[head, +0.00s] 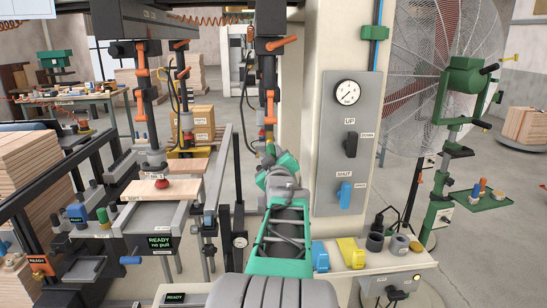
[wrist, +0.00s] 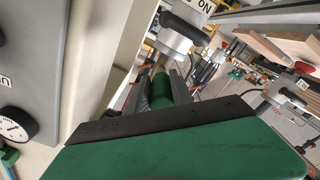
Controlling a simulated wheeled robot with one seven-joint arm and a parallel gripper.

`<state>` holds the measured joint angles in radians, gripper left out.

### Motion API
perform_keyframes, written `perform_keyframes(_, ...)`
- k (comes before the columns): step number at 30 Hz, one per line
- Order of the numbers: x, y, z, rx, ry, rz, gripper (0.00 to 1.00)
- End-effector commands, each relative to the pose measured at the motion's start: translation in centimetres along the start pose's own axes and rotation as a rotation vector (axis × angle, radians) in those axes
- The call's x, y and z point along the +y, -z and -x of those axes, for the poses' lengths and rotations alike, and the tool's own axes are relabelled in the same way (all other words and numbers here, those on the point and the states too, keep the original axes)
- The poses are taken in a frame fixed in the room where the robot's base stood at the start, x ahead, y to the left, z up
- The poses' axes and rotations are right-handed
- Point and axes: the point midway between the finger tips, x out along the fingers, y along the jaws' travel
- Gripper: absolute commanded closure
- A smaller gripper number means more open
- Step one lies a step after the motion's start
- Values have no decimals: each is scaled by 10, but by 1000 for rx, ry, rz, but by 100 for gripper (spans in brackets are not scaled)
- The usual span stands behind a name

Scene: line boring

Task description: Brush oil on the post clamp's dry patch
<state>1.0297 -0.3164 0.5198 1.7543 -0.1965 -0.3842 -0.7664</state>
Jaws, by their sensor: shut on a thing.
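My gripper (head: 270,150) reaches forward to the foot of the middle hanging post. In the wrist view my gripper (wrist: 162,88) is shut on a green cylindrical handle (wrist: 160,92), which looks like the brush handle. The brush's bristles are hidden. The post (head: 269,75) carries orange-handled clamp parts (head: 270,105) just above my gripper. A grey cylindrical fitting with a black lever (wrist: 178,33) is beyond the fingers in the wrist view. I cannot make out the dry patch, or whether the brush touches the clamp.
A grey switch panel (head: 348,140) on the white column stands close to the right of my arm. A small table (head: 390,262) at right holds cups and blue and yellow items. Left is a machine bed with a board and red knob (head: 162,184).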

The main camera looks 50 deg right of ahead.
Motion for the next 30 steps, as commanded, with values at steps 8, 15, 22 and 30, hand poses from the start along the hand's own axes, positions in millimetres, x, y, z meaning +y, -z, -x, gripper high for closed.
perform_keyframes(8,-3,-3,0,1,-1,0,100)
perform_keyframes(15,-3,-4,-1,0,0,0,100)
perform_keyframes(22,0,0,-1,1,-1,0,100)
perform_keyframes(30,8,10,0,2,-1,0,100)
